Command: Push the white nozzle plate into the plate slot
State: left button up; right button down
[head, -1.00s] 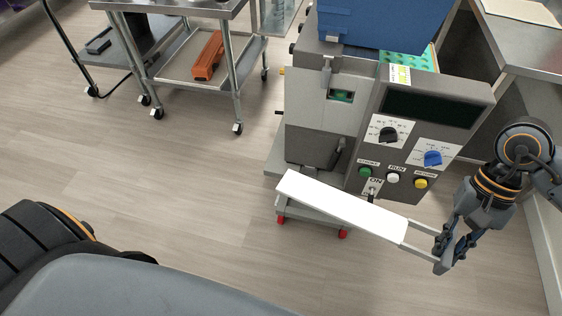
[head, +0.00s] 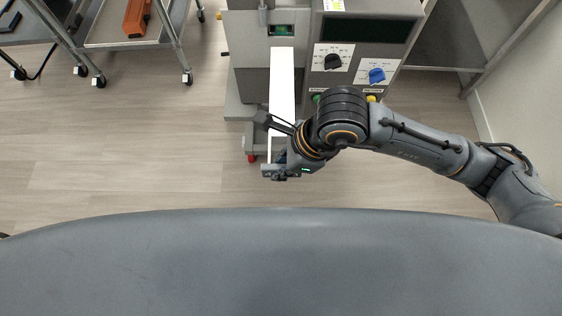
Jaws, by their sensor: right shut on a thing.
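The white nozzle plate (head: 281,85) is a long flat strip, lined up with the front of the grey depositor (head: 247,52). Its far end shows just below the plate slot (head: 282,30), a small opening with green inside. I cannot tell from above whether the tip touches the machine or is inside it. My right gripper (head: 281,171) is shut on the near handle end of the plate; my wrist hides part of that end. My left gripper is not in view.
The depositor's panel, with a black knob (head: 333,62) and a blue knob (head: 377,75), is right of the plate, close to my right arm. A metal cart (head: 120,36) stands at upper left. The floor between is clear.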

jog(key=shift+a+f+b, duration=0.1)
jog(key=shift+b, duration=0.5)
jog(key=w+b, duration=0.2)
jog(key=w, duration=0.4)
jog(key=shift+w, duration=0.15)
jog(key=shift+r, duration=0.2)
